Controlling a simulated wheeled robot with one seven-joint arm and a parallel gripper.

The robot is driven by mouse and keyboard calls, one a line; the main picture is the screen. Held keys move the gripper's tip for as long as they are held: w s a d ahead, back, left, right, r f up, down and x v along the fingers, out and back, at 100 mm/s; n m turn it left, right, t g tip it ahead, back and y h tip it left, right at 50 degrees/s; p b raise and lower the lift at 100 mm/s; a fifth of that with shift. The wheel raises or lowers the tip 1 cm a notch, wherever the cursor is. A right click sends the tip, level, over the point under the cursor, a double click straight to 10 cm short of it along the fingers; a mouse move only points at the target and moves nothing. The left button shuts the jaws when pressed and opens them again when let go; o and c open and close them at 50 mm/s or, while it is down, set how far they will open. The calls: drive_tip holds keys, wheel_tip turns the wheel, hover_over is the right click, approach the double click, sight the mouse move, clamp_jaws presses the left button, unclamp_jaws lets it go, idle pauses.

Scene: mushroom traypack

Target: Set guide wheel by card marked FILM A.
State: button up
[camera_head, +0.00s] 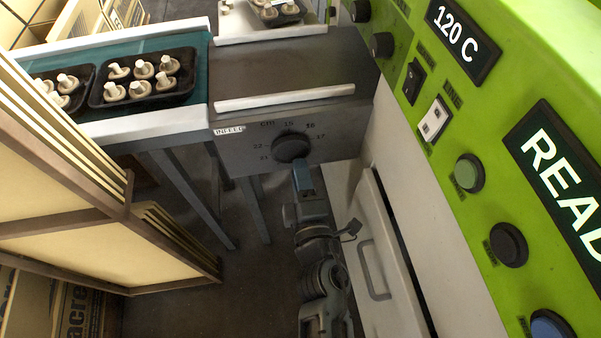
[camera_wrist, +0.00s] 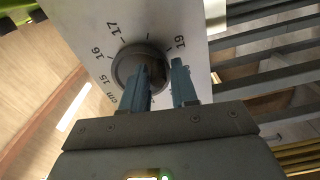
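The guide wheel is a dark round knob (camera_head: 291,147) on the grey end panel of the conveyor, ringed by printed cm numbers. It also shows in the wrist view as a dark disc (camera_wrist: 126,68), with 15, 16, 17 and 19 legible around it. My gripper (camera_head: 303,168) points up at the knob from just below. In the wrist view its two blue fingers (camera_wrist: 166,80) stand apart. The left finger overlaps the knob's face and the right one lies past its right edge. I cannot tell whether they touch it. No card reading FILM A is visible.
A label reading INFEED (camera_head: 229,130) is at the panel's left. Black trays of mushrooms (camera_head: 182,94) sit on the green belt (camera_head: 201,75). The green control panel (camera_head: 480,130) and a white door with a handle (camera_head: 375,270) stand right; a wood-framed screen (camera_head: 60,195) stands left.

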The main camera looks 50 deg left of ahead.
drive_tip(key=shift+o, duration=1.3)
drive_tip(key=shift+r, duration=0.1)
drive_tip(key=p+v, duration=0.2)
drive_tip(key=v, duration=0.5)
drive_tip(key=shift+s+d, duration=0.2)
drive_tip(key=shift+d, duration=0.15)
